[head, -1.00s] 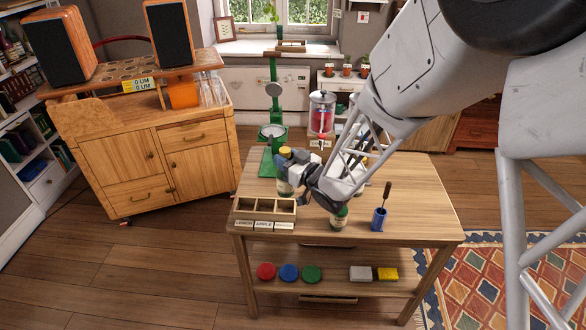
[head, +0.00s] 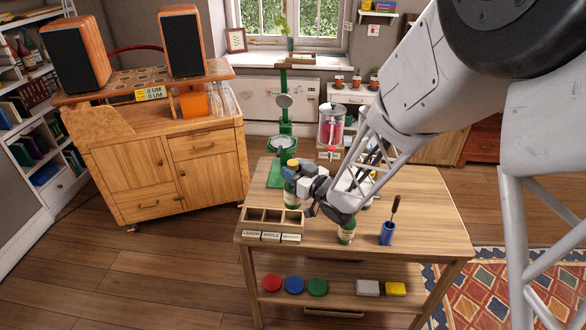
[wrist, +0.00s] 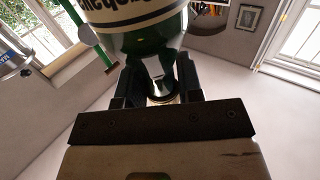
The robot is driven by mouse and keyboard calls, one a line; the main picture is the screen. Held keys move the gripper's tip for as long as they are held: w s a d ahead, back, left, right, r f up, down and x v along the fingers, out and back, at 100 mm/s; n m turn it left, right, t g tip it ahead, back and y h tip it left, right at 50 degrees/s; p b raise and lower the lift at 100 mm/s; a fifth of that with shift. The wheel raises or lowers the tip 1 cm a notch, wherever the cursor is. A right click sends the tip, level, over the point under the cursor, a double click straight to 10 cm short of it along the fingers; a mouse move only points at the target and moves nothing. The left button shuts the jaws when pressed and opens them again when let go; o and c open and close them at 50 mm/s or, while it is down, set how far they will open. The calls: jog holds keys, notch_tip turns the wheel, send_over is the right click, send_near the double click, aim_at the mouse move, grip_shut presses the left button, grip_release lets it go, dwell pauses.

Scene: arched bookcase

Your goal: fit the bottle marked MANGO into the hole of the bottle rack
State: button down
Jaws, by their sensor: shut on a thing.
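My gripper (head: 303,188) is low over the wooden table, left of its middle. It is shut on a green bottle (wrist: 150,50); the wrist view shows its fingers either side of the bottle and a cream label with dark letters, too cut off to read MANGO.
Another green bottle (head: 346,232) and a blue cup with a tool (head: 387,233) stand near the front edge. A green stand (head: 283,135) and a red-filled dispenser (head: 330,128) are behind.

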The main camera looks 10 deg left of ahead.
send_over(299, 201)
jog(key=x, duration=0.3)
jog(key=shift+s+d+f, duration=0.1)
jog(key=shift+f, duration=1.05)
jog(key=shift+d+f, duration=0.1)
jog(key=shift+f, duration=3.85)
dwell(0.5)
jog(key=c, duration=0.7)
grip_release()
jog(key=shift+s, duration=0.1)
jog(key=shift+v, duration=3.85)
